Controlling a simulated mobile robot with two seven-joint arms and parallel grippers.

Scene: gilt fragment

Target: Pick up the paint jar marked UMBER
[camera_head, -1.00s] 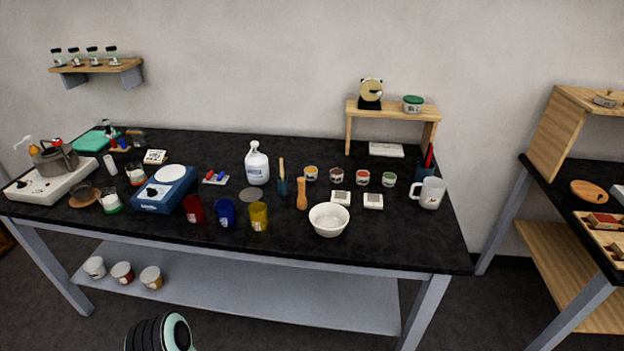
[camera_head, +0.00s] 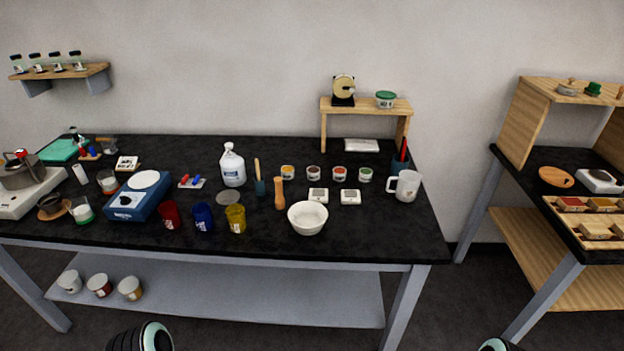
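Several small paint jars stand in a row on the black bench: one with an orange top (camera_head: 287,172), one with a dark brown top (camera_head: 313,173), one with a red-orange top (camera_head: 339,173) and one with a green top (camera_head: 365,175). Their labels are too small to read, so I cannot confirm which is marked UMBER; the dark brown one has the nearest colour. Only rounded parts of my two arms show at the bottom edge, well below and apart from the jars. Neither gripper is in view.
In front of the jars are two small white-topped blocks (camera_head: 318,195), a white bowl (camera_head: 307,217) and a wooden pestle-like piece (camera_head: 280,194). A white mug (camera_head: 405,186) stands right. A small wooden riser (camera_head: 365,104) stands behind. The bench's front right surface is clear.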

